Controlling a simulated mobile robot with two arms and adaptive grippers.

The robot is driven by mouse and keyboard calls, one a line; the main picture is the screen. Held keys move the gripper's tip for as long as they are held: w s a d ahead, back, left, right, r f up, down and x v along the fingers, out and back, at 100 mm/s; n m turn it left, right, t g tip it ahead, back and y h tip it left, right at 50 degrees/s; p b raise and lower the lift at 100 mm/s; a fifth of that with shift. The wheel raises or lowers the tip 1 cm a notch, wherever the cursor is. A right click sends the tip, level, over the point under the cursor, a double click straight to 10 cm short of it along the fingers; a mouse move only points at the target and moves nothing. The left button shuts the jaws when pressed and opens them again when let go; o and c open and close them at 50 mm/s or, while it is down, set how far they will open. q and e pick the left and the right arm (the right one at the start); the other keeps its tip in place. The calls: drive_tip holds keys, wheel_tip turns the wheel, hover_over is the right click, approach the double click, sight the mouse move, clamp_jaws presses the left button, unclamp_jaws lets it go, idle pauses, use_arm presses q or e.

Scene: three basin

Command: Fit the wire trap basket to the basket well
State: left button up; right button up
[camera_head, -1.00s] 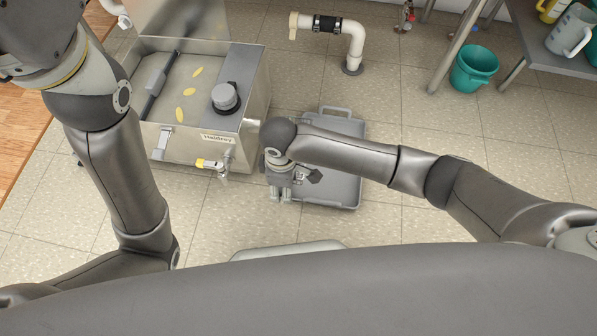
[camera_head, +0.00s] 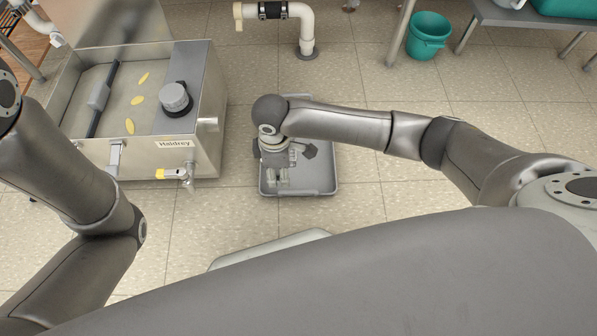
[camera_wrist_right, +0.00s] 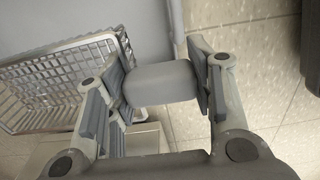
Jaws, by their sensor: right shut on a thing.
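A wire basket (camera_wrist_right: 58,82) of silvery mesh shows at the left of the right wrist view, beside my right gripper (camera_wrist_right: 165,92). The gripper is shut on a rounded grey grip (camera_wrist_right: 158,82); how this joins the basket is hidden. In the head view, my right gripper (camera_head: 278,178) points down over a grey tray (camera_head: 325,180) on the floor, and the basket cannot be made out there. A steel tank (camera_head: 205,120) labelled Haldrey stands to the left, apart from the gripper. No basket well can be clearly picked out in it. My left gripper is out of view.
Yellow pieces (camera_head: 137,100) lie inside the tank, and a round grey knob (camera_head: 175,97) tops its grey deck. A yellow-handled tap (camera_head: 175,174) juts from its front. A white pipe (camera_head: 306,30) and a teal bucket (camera_head: 428,36) stand behind. Floor at right is clear.

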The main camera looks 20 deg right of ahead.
drive_tip(key=d+f+b, duration=0.2)
drive_tip(key=w+d+f+b, duration=0.1)
drive_tip(key=f+b, duration=0.1)
drive_tip(key=w+d+f+b, duration=0.1)
drive_tip(key=d+f+b, duration=0.1)
drive_tip(key=shift+w+d+f, duration=0.25)
drive_tip(key=shift+d, duration=0.1)
wheel_tip(320, 180, down, 3)
drive_tip(key=shift+d+r+b, duration=0.1)
drive_tip(key=shift+d+b, duration=0.05)
drive_tip(key=shift+b, duration=0.35)
drive_tip(key=o, duration=1.3)
drive_tip(key=shift+c, duration=0.2)
drive_tip(key=shift+f, duration=0.2)
